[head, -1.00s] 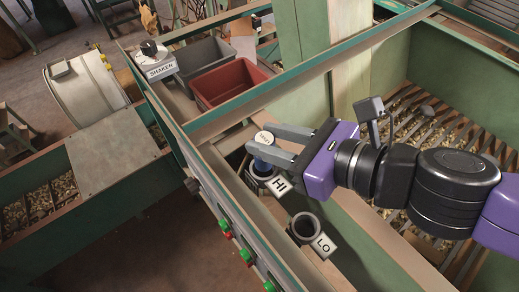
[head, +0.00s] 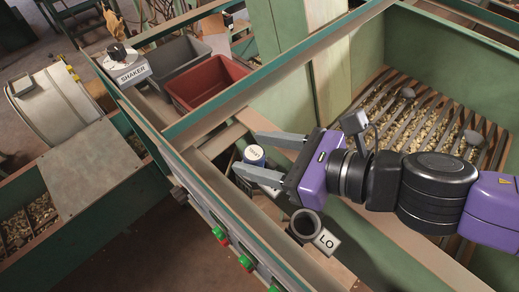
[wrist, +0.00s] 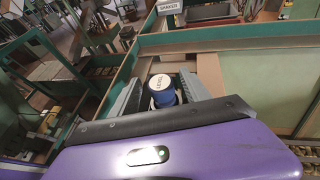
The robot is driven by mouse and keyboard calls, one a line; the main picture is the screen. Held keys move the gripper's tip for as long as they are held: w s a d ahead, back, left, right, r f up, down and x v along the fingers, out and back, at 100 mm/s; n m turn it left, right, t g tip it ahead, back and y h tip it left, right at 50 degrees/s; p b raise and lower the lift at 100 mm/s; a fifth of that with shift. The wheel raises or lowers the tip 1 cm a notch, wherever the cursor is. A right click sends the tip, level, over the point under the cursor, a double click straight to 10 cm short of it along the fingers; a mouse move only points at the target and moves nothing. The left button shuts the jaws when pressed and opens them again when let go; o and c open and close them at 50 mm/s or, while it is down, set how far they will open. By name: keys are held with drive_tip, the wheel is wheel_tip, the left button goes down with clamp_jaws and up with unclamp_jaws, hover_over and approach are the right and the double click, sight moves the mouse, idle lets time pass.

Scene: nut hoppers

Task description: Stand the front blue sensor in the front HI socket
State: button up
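The blue sensor (head: 255,156) has a pale printed cap and stands upright between the fingers of my gripper (head: 247,151). The fingers are spread, with a gap visible on either side of the sensor. The sensor also shows in the wrist view (wrist: 163,92), between the two grey fingers (wrist: 160,78). How deep the sensor sits cannot be seen.
The empty dark LO socket (head: 304,227) with its LO label (head: 327,241) is just in front of my gripper. Grey (head: 180,68) and red (head: 206,83) bins and the SHAKER sign (head: 134,77) lie behind. Green rails (head: 290,60) border the hopper of nuts.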

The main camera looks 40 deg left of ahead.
drive_tip(key=shift+r, duration=0.15)
drive_tip(key=shift+w+d, duration=0.1)
drive_tip(key=shift+d, duration=0.05)
drive_tip(key=b+v, duration=0.3)
drive_tip(key=v, duration=0.8)
drive_tip(key=shift+d+r, duration=0.15)
drive_tip(key=shift+d, duration=0.2)
drive_tip(key=shift+d, duration=0.1)
